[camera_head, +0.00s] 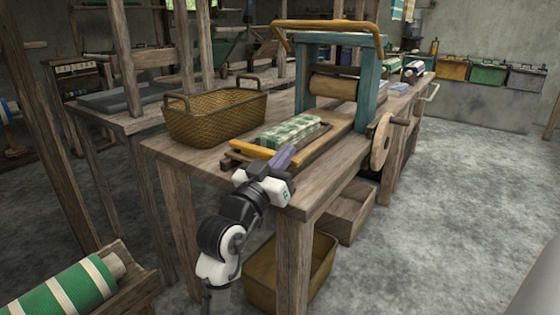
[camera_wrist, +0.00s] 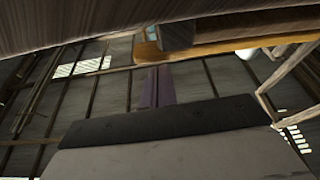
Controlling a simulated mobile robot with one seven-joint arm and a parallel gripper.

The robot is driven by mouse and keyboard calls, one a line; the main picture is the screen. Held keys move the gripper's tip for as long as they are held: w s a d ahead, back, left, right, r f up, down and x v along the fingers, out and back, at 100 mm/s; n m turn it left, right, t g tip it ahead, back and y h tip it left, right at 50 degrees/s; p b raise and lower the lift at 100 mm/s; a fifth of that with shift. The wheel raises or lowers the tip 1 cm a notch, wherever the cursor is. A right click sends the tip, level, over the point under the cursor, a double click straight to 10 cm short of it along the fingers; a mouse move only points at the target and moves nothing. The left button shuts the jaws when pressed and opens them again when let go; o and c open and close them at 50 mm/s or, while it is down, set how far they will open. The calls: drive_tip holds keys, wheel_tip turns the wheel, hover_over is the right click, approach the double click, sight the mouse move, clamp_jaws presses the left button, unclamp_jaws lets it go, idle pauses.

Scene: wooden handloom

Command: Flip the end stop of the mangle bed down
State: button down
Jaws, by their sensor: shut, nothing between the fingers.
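The mangle (camera_head: 340,85) stands on the wooden table with a blue-green frame and a wooden roller. Its bed (camera_head: 335,135) reaches toward me and carries a folded green-and-white cloth (camera_head: 290,131). The end stop looks like the yellow-orange bar (camera_head: 250,150) across the bed's near end; I cannot tell its exact tilt. An orange wooden piece, probably this stop, shows at the top of the wrist view (camera_wrist: 225,47). My gripper (camera_head: 287,154) is shut and empty, its purple fingers close to the bar's right end. Contact cannot be told. The fingers also show in the wrist view (camera_wrist: 158,87).
A woven basket (camera_head: 215,115) stands on the table left of the bed. A wooden hand wheel (camera_head: 382,142) sticks out at the mangle's right side. A bin (camera_head: 290,270) is under the table, and a green striped roll (camera_head: 70,290) lies at lower left. The floor at right is clear.

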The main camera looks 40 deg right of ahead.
drive_tip(key=shift+s+f+b, duration=0.1)
drive_tip(key=shift+f+b, duration=0.45)
drive_tip(key=shift+f, duration=0.25)
drive_tip(key=shift+d+f, duration=0.1)
drive_tip(key=shift+f, duration=0.05)
